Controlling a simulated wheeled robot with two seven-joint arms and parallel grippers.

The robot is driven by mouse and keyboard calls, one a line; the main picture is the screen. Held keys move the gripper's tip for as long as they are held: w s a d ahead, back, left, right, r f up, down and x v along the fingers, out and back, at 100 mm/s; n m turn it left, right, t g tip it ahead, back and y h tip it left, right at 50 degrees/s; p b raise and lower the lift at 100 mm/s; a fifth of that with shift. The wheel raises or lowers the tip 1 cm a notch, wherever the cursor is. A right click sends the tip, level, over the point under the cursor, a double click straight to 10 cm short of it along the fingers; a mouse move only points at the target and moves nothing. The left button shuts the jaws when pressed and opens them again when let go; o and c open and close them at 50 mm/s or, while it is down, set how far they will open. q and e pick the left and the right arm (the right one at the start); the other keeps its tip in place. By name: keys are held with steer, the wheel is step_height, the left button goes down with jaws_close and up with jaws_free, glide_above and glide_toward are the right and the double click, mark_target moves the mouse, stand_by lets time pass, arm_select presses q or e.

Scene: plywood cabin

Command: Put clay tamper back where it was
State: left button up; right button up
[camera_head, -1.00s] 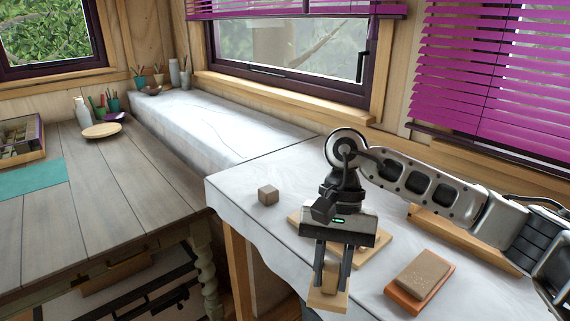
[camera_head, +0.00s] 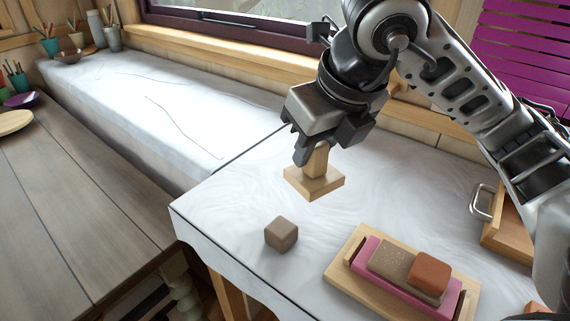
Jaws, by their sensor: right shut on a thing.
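The clay tamper (camera_head: 314,184) is a light wooden block with a square base and a short upright handle. My right gripper (camera_head: 312,152) comes down from above and is shut on the tamper's handle. The tamper is upright at the back of the white marbled worktop (camera_head: 230,215). I cannot tell whether its base touches the surface or hangs just above it. My left gripper is not in view.
A small brown clay cube (camera_head: 281,234) lies in front of the tamper. A wooden board (camera_head: 344,272) at front right bears a pink holder (camera_head: 448,302) with brown and orange blocks. A wooden thing with a metal handle (camera_head: 481,201) stands at right.

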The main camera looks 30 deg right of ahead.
steer(key=shift+w+d+m, duration=0.1)
steer(key=shift+w+m, duration=0.2)
steer(key=shift+w, duration=0.05)
steer(key=w+d+f, duration=0.2)
steer(key=w+f, duration=0.2)
steer(key=w+d+f+p, duration=0.1)
steer(key=w+d+f, duration=0.1)
steer(key=w+f, duration=0.2)
steer(key=w+d+f+p, duration=0.1)
steer(key=w+d+f, duration=0.1)
steer(key=w+f, duration=0.2)
steer(key=shift+d, duration=0.3)
steer(key=shift+f, duration=0.25)
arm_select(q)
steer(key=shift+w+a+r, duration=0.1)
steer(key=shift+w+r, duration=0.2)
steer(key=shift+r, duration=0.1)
arm_select(e)
steer(key=shift+f, duration=0.1)
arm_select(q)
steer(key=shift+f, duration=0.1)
